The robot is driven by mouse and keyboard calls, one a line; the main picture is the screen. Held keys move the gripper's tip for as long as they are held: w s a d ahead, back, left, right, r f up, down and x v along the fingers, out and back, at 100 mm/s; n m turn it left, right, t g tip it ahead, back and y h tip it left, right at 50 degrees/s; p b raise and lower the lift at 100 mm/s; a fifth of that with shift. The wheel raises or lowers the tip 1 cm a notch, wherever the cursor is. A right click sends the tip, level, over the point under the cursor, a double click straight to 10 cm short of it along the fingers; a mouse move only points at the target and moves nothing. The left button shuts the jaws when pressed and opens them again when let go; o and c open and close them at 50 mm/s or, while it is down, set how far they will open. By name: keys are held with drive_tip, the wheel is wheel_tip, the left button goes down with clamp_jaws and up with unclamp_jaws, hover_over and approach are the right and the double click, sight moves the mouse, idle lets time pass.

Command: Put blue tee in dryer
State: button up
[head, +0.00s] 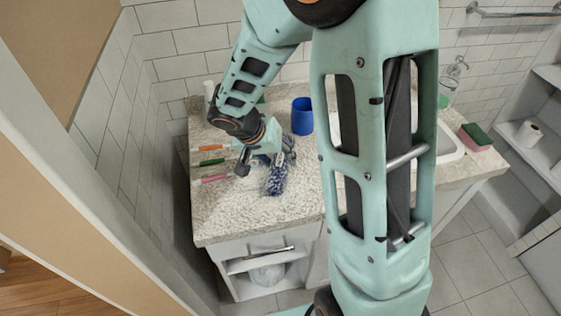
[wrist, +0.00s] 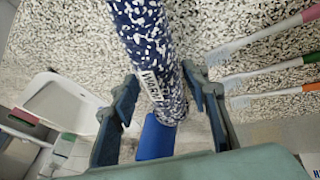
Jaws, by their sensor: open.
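I see no blue tee and no dryer that I can make out. A long, rounded blue-and-white speckled thing (head: 275,180) with a small printed label lies on the speckled counter (head: 240,220). It also shows in the wrist view (wrist: 145,35), running from the top edge down between my fingers. My gripper (head: 268,158) is open, low over the counter, with its fingers (wrist: 163,88) on either side of the speckled thing. I cannot tell whether they touch it. The far end of the thing overlaps a blue cup (wrist: 155,140) in the wrist view.
The blue cup (head: 302,116) stands behind my gripper. Orange (head: 213,148), green (head: 212,162) and pink (head: 211,180) toothbrushes lie to the left. A white sink (head: 450,150) and a pink-green sponge (head: 475,136) are to the right. The counter's front is clear.

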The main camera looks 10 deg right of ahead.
drive_tip(key=c, duration=1)
